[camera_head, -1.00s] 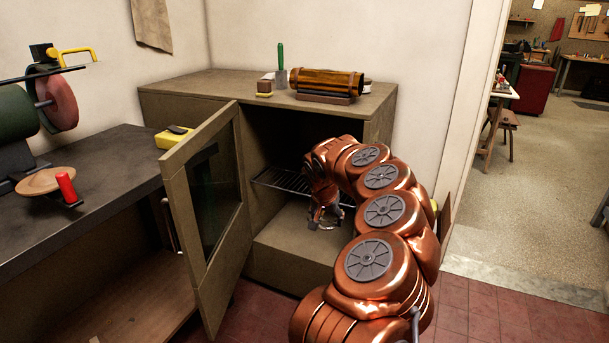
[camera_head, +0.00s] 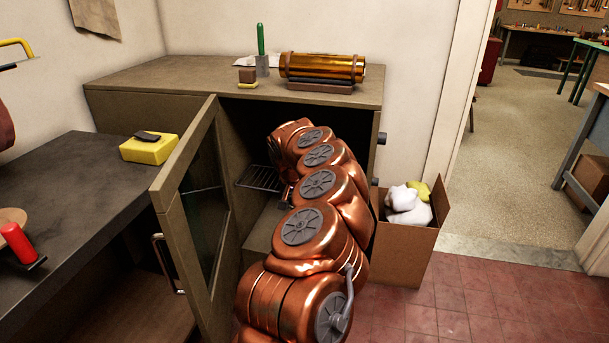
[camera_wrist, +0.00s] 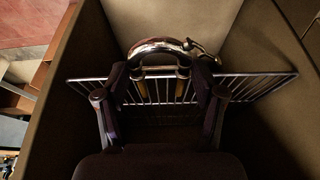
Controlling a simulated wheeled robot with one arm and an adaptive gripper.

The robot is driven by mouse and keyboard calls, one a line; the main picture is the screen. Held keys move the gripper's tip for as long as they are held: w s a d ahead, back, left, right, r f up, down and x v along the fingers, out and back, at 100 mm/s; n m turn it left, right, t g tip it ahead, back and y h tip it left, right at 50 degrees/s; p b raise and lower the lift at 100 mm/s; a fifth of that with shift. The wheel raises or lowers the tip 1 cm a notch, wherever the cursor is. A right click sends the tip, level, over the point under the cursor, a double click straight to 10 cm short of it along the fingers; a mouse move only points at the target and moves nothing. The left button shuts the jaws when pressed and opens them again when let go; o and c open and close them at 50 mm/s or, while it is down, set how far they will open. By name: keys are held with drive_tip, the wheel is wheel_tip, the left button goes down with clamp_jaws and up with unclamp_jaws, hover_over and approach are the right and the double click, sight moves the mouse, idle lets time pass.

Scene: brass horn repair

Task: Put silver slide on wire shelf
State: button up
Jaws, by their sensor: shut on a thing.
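The silver slide (camera_wrist: 160,45) is a shiny curved tube with brass-coloured legs, seen in the wrist view between the fingers of my gripper (camera_wrist: 160,76). The gripper is shut on it. The wire shelf (camera_head: 258,178) is a dark rack inside the open cabinet; in the wrist view its bars (camera_wrist: 245,82) show behind the slide and fingers. I cannot tell whether the slide touches the shelf. In the head view my gripper (camera_head: 287,194) is inside the cabinet, largely hidden by my arm, and the slide cannot be made out.
The cabinet's glass door (camera_head: 205,210) stands open left of my arm. A cardboard box (camera_head: 403,255) with white cloths stands right of the cabinet. A brass cylinder (camera_head: 322,67) and a green-handled tool (camera_head: 261,45) are on top. A yellow box (camera_head: 148,148) sits on the left bench.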

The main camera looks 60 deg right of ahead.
drive_tip(key=w+d+p, duration=0.1)
drive_tip(key=d, duration=0.2)
drive_tip(key=w+d+p, duration=0.1)
drive_tip(key=d, duration=0.2)
drive_tip(key=w+d+p, duration=0.1)
drive_tip(key=d+p, duration=0.1)
drive_tip(key=d, duration=0.2)
drive_tip(key=shift+w+r, duration=0.15)
drive_tip(key=shift+w, duration=0.2)
drive_tip(key=shift+w+d+r, duration=0.15)
drive_tip(key=shift+d+r, duration=0.05)
drive_tip(key=shift+d, duration=0.6)
drive_tip(key=shift+w+d+f, duration=0.15)
drive_tip(key=shift+w+d, duration=0.05)
drive_tip(key=shift+d, duration=0.2)
drive_tip(key=shift+w+d+f, duration=0.1)
drive_tip(key=shift+w+d, duration=0.1)
drive_tip(key=shift+d, duration=0.2)
drive_tip(key=shift+w+d+r+p, duration=0.1)
drive_tip(key=shift+w+d+p, duration=0.1)
drive_tip(key=shift+d, duration=0.3)
drive_tip(key=shift+w+d+r+p, duration=0.1)
drive_tip(key=shift+d+p, duration=0.1)
drive_tip(key=shift+d, duration=0.25)
drive_tip(key=shift+w+d+f, duration=0.1)
drive_tip(key=shift+w+d, duration=0.1)
